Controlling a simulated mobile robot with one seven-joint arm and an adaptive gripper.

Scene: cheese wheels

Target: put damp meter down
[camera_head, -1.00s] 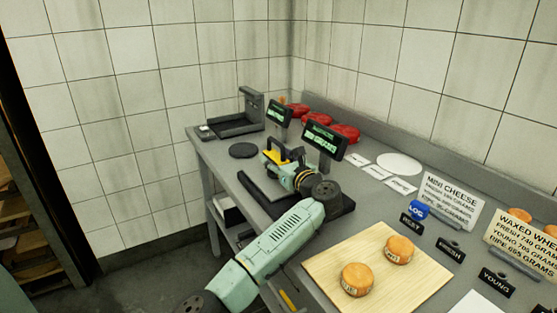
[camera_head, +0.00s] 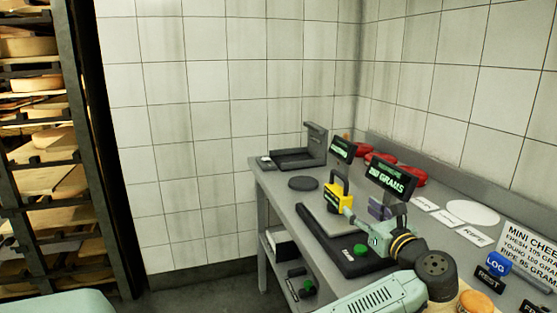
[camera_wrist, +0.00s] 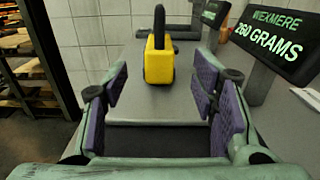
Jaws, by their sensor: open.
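In the wrist view the damp meter (camera_wrist: 159,66) is straight ahead, on a grey surface; I cannot tell whether that is the scale plate or the bench. My gripper (camera_head: 374,216) is open and empty, nearer than the meter and apart from it. Its purple-padded fingers (camera_wrist: 160,88) are spread either side of the gap in the wrist view.
A lit display (camera_head: 390,178) reading 260 grams stands right of my gripper. A black round disc (camera_head: 303,183) and another scale (camera_head: 295,157) lie further back on the bench. Red wheels (camera_head: 381,159) are behind the displays. Cheese shelves (camera_head: 40,140) stand at left.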

